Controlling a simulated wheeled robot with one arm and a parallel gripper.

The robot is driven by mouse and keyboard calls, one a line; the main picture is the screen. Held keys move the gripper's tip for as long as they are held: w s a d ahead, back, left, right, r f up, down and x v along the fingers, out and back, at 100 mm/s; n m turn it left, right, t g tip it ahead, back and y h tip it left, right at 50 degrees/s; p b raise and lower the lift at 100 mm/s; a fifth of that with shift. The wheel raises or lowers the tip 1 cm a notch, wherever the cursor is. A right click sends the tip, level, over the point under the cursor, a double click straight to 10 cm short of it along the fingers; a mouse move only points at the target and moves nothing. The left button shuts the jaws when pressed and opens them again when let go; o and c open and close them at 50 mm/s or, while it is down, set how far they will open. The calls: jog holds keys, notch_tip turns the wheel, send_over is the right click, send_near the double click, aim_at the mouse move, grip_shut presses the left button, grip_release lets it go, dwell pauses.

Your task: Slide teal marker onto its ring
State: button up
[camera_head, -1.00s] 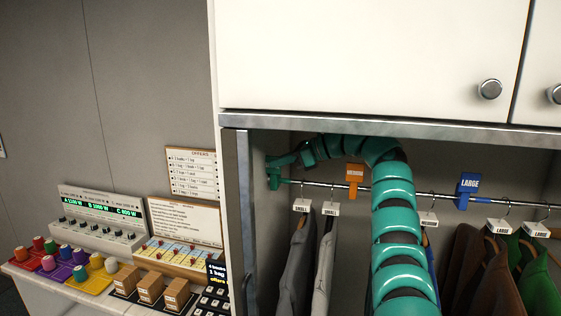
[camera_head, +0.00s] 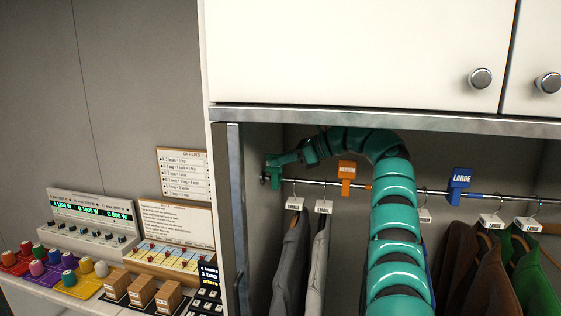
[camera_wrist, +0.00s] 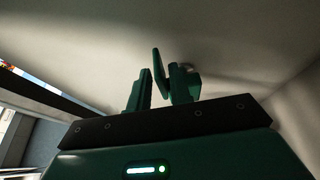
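The teal marker (camera_head: 271,178) is at the left end of the metal rail inside the cabinet, close to the left side wall. My gripper (camera_head: 284,159) reaches over the rail from the right and is at the marker's upper part. Both are teal, so their edges blend in the head view. In the wrist view my gripper's fingers (camera_wrist: 160,88) stand apart, with a thin upright teal plate (camera_wrist: 158,66) between them, nearer the right finger. A gap shows at the left finger. I cannot make out the teal ring separately.
Grey garments (camera_head: 290,265) hang close right of the teal marker. The cabinet's left edge post (camera_head: 232,200) and top frame (camera_head: 380,120) bound the opening.

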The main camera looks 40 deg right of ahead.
jog(key=shift+o, duration=0.4)
jog(key=b+v, duration=0.1)
jog(key=v, duration=0.6)
jog(key=shift+s+b, duration=0.2)
jog(key=shift+b, duration=0.2)
jog(key=shift+d+r, duration=0.1)
jog(key=shift+r, duration=0.05)
